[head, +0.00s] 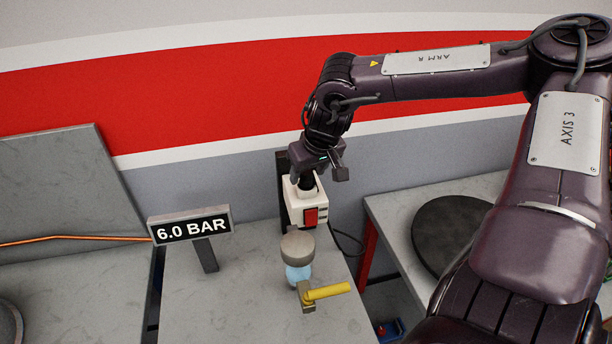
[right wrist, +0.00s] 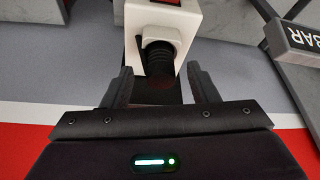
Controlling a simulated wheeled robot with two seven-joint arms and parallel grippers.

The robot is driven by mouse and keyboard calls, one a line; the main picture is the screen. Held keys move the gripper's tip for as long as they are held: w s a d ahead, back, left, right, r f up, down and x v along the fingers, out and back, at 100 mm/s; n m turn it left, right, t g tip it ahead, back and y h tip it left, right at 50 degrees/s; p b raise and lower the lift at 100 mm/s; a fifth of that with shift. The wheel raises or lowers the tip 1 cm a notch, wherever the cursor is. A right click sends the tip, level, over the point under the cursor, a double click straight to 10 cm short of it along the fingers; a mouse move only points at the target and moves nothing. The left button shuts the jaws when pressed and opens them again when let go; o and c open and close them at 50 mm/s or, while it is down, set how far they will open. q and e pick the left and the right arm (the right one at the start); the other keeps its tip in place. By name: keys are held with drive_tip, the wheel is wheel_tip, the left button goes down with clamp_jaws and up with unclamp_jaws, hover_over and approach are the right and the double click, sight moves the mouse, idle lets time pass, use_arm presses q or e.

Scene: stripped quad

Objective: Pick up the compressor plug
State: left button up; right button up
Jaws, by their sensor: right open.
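The compressor plug is a black ribbed piece in the right wrist view (right wrist: 159,58), seated in the front of a white box (right wrist: 186,22). In the head view the plug (head: 306,183) shows as a dark stub in the top of the white box (head: 296,207), which has a red switch. My right gripper (head: 321,168) is just above the plug. In the right wrist view the right gripper (right wrist: 163,86) is open, one finger on each side of the plug, with gaps visible. My left gripper is not in view.
A sign reading 6.0 BAR (head: 190,225) stands left of the box. A grey-capped bluish bowl (head: 298,272) and a yellow lever (head: 328,291) are in front of it. A dark round disc (head: 447,232) lies on the table at right. Bare bench lies between sign and lever.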

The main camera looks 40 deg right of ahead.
drive_tip(key=shift+w+f, duration=0.3)
drive_tip(key=shift+f, duration=0.35)
drive_tip(key=c, duration=1.1)
drive_tip(key=shift+r, duration=0.1)
